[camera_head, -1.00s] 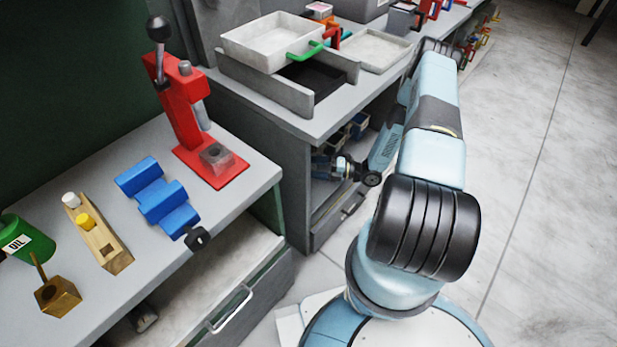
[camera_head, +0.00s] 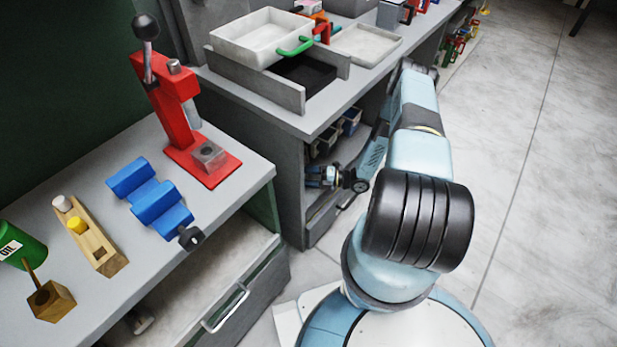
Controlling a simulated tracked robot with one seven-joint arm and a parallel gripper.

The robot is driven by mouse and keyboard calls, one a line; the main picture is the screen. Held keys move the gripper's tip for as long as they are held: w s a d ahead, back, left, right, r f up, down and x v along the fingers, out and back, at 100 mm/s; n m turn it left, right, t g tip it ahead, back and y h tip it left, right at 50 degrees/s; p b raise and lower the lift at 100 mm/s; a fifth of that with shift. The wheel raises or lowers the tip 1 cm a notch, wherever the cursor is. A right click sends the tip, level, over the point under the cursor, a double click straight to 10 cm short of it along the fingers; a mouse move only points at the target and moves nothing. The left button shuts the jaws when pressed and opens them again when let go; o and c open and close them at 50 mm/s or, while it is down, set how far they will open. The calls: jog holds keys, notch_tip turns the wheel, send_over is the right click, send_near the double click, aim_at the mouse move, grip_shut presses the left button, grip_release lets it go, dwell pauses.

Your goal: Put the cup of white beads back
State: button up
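My gripper (camera_head: 312,178) is at the open front of the shelf under the rear bench, small and dark in the head view. Its fingertips are too small and shadowed to tell whether they are open or shut, or whether they hold anything. Behind and above it, small blue-edged bins with pale contents (camera_head: 350,119) stand in a row on the shelf.
The rear bench (camera_head: 255,101) overhangs the shelf. On it are a white tray with a green handle (camera_head: 260,35) and a shallow tray (camera_head: 366,45). The front bench holds a red press (camera_head: 178,100), a blue V-shaped block (camera_head: 150,200) and a wooden block (camera_head: 95,240). Floor at right is clear.

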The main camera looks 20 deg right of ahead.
jog(key=shift+f, duration=0.1)
jog(key=o, duration=1.1)
jog(key=shift+c, duration=0.2)
jog(key=v, duration=1.2)
